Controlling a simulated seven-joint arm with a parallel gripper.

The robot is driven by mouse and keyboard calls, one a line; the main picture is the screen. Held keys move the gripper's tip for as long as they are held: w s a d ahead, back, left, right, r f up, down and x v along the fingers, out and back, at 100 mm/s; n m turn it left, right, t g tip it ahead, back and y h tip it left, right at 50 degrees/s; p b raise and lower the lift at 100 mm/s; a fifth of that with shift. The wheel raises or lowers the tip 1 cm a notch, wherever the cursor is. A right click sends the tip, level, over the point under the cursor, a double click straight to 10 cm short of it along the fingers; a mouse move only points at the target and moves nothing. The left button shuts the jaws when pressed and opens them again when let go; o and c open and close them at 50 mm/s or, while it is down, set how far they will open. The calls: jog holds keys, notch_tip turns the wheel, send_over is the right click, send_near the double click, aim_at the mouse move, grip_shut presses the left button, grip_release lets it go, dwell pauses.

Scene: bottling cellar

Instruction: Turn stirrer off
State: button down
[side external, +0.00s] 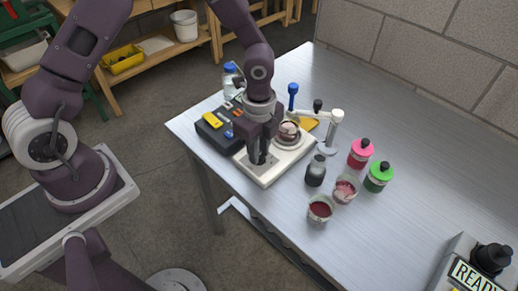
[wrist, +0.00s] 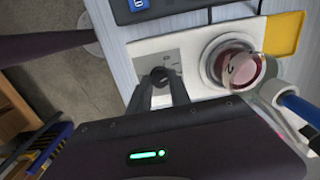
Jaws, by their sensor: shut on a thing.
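The stirrer (side external: 270,179) is a white plate-like unit near the table's left edge. In the wrist view, the stirrer (wrist: 140,48) has a grey control panel with a black knob (wrist: 160,75). A glass vessel with reddish liquid (wrist: 240,68) stands on its round plate; it also shows in the side view (side external: 289,129). My gripper (wrist: 160,90) points down at the panel, with its two dark fingers on either side of the knob, shut on it. In the side view my gripper (side external: 262,155) hides the knob. The knob's exact setting cannot be read.
A dark tray (side external: 213,135) with small items lies behind the stirrer. A white stand (side external: 334,130) rises beside it. A dark bottle (side external: 316,170), beakers of red liquid (side external: 320,208), and pink (side external: 360,153) and green (side external: 379,177) bottles stand to the right.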

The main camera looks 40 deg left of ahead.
jog(key=n, duration=0.4)
jog(key=shift+n, duration=2.3)
jog(key=c, duration=1.2)
grip_release()
notch_tip(320, 180, up, 7)
jog(key=shift+r, duration=0.1)
